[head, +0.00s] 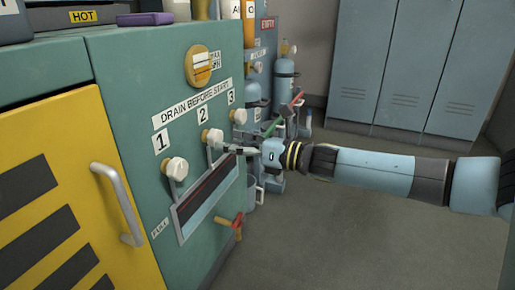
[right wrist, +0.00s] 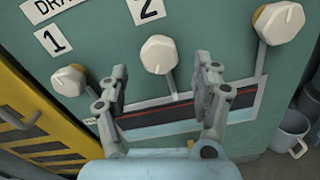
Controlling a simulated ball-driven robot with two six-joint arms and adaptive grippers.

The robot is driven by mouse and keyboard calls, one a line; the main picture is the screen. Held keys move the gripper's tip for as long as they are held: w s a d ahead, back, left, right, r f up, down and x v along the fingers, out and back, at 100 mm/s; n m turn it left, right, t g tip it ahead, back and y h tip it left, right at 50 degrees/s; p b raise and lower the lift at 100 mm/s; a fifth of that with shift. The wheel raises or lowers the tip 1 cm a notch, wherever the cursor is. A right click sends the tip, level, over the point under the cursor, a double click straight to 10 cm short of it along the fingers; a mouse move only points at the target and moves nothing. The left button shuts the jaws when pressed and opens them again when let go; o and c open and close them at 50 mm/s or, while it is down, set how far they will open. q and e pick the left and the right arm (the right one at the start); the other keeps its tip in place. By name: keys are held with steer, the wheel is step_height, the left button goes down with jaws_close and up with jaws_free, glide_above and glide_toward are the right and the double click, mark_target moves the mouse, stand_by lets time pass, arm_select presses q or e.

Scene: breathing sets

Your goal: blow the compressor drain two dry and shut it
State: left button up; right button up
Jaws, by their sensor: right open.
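Drain two is the white knob (head: 213,138) under the label "2" on the green compressor panel (head: 130,85). In the right wrist view the knob (right wrist: 159,54) sits beyond the fingertips, roughly between them, with a thin grey stem below it. My right gripper (head: 228,149) is open and empty, its fingers pointing at the panel close to this knob. The two fingers spread wide in the wrist view (right wrist: 163,76) and appear apart from the knob. Whether the drain is open or shut, I cannot tell. My left gripper is out of view.
Knob one (head: 176,169) and knob three (head: 238,116) flank knob two. Below runs a dark recessed trough (head: 207,195) marked "FULL". A red and yellow valve handle (head: 235,222) sticks out lower down. Gas cylinders (head: 284,75) stand behind my arm. The floor at right is clear.

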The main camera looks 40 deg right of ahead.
steer(key=v, duration=0.8)
steer(key=shift+s, duration=0.25)
steer(key=shift+d, duration=0.15)
